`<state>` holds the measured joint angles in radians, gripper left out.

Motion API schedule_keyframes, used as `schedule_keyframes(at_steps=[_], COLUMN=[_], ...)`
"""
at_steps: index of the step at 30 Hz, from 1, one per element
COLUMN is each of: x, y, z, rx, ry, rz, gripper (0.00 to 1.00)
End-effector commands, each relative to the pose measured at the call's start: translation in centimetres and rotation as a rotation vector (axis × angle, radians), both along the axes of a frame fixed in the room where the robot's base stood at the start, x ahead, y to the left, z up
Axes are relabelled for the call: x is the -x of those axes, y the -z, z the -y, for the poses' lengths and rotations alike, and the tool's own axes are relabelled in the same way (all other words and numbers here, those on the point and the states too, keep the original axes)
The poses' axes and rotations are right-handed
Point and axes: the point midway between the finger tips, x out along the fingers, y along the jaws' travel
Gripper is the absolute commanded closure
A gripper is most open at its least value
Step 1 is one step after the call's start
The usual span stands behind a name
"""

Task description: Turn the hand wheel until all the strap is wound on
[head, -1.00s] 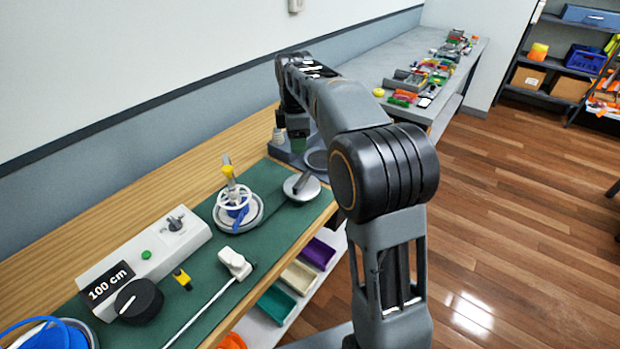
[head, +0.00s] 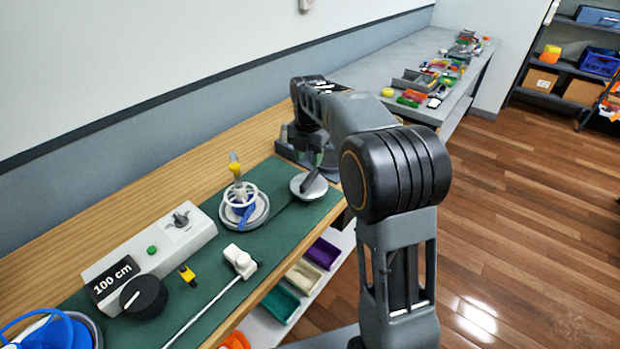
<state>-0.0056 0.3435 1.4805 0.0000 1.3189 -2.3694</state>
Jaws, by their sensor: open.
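The white hand wheel (head: 240,194) stands on a round grey base on the green mat, with a yellow upright part (head: 235,168) rising above it. A piece of blue strap (head: 243,217) hangs down at its front; how much is wound on cannot be told. My gripper (head: 312,150) is at the far end of the mat, right of the wheel and apart from it. It is open. Its fingertips are dark, small and partly hidden, and nothing is seen between them.
A silver disc with a dark lever (head: 308,187) lies right of the wheel. A white box (head: 150,257) with a "100 cm" label and black knob (head: 143,297) stands left. A white block with a rod (head: 240,262) and a yellow-black piece (head: 187,275) lie in front. Blue coils (head: 55,332) sit lower left.

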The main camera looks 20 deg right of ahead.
Motion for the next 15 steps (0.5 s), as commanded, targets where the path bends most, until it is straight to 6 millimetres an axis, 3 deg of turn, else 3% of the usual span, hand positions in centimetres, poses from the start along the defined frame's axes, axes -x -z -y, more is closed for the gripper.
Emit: schedule_keyframes(at_steps=[6,15], x=[0.0,0.0], y=[4.0,7.1], z=[0.0,0.0], rx=[0.0,0.0], ry=[0.001,0.002], rz=[-0.001,0.0], gripper=[0.57,0.57])
